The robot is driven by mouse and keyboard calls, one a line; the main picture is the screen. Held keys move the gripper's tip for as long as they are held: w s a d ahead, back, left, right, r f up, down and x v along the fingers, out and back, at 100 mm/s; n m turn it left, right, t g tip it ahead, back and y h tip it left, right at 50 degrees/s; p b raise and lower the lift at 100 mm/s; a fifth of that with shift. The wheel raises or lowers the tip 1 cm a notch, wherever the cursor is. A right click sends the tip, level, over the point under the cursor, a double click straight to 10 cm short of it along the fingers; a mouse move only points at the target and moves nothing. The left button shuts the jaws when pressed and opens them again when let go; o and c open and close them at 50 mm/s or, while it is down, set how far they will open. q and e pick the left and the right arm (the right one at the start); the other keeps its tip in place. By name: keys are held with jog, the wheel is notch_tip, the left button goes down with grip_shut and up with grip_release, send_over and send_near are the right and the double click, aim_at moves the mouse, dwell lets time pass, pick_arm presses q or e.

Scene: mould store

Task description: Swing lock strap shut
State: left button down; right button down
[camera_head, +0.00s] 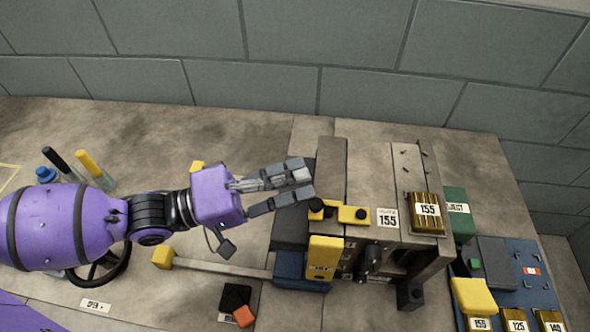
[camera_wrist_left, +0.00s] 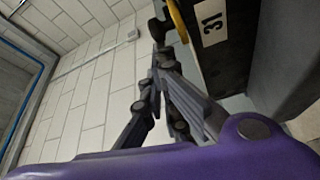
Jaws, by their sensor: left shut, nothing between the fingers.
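A yellow strap (camera_head: 345,213) with black round knobs lies on top of the grey mould block (camera_head: 331,165), its right end near a plate marked 155. I take it to be the lock strap. My left gripper (camera_head: 307,182) comes in from the left, just above and left of the strap in the picture. In the left wrist view the fingers (camera_wrist_left: 160,62) point up toward a curved yellow piece (camera_wrist_left: 177,20) beside a dark plate marked 31 (camera_wrist_left: 210,25). I cannot tell whether they touch it. My right gripper is not in view.
A yellow upright block (camera_head: 325,255) stands at the mould's front, and a long bar with a yellow end (camera_head: 163,257) reaches left. A brass block marked 155 (camera_head: 427,213) sits on the right side. A blue tray (camera_head: 545,300) lies right.

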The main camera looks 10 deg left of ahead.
pick_arm(q)
jog(key=v, duration=1.2)
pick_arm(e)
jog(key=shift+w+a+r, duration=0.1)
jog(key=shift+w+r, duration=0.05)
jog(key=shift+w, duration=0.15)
pick_arm(q)
jog(key=shift+s, duration=0.1)
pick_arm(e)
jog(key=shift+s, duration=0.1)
